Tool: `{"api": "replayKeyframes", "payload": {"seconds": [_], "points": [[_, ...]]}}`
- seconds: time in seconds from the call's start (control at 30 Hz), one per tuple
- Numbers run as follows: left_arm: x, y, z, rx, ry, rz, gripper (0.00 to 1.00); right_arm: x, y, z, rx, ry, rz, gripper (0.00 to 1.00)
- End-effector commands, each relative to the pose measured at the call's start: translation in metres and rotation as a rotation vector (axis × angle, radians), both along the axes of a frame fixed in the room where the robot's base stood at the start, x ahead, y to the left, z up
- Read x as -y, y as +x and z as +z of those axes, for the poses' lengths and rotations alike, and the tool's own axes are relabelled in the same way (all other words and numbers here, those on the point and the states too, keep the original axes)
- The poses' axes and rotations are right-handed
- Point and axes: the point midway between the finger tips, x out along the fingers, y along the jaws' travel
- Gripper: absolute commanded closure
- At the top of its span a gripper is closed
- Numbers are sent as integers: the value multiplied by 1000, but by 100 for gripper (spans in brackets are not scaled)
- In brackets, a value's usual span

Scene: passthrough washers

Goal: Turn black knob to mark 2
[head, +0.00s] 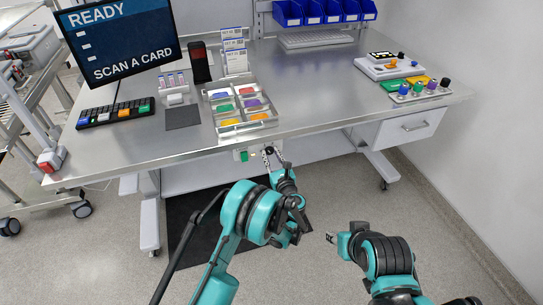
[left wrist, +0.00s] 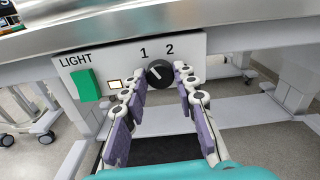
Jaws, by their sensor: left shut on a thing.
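The black knob (left wrist: 159,74) sits on a white panel (left wrist: 120,62) under the table's front edge, below marks 1 and 2. Its white pointer line appears to lean up and left, toward mark 1. My left gripper (left wrist: 160,82) is shut on the knob, one finger on each side, partly hiding its edges. In the head view the left gripper (head: 273,157) is at the knob (head: 269,150). My right gripper (head: 332,238) is low in front of the table, away from the panel; its finger opening is unclear.
Left of the knob are a green LIGHT switch (left wrist: 85,85) and a small lit indicator (left wrist: 115,84). Above is the metal table (head: 310,95) with a tray of coloured items (head: 239,107). A drawer (head: 409,126) hangs at the right. The floor between my arms is clear.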

Motion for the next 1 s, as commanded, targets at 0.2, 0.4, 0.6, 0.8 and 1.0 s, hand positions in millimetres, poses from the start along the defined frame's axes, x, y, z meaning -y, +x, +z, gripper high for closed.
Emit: {"api": "replayKeyframes", "payload": {"seconds": [0.2, 0.4, 0.6, 0.8, 1.0], "points": [[0, 0, -1, -17, 52, 1, 100, 0, 0, -4, 0, 0, 0, 60], [0, 1, -1, -56, 171, 1, 100, 0, 0, -11, 0, 0, 0, 60], [0, 1, -1, -110, 343, 1, 100, 0, 0, -17, 0, 0, 0, 60], [1, 1, 0, -169, 524, 1, 100, 0, 0, -19, 0, 0, 0, 60], [1, 1, 0, -224, 694, 1, 100, 0, 0, -19, 0, 0, 0, 60]]}}
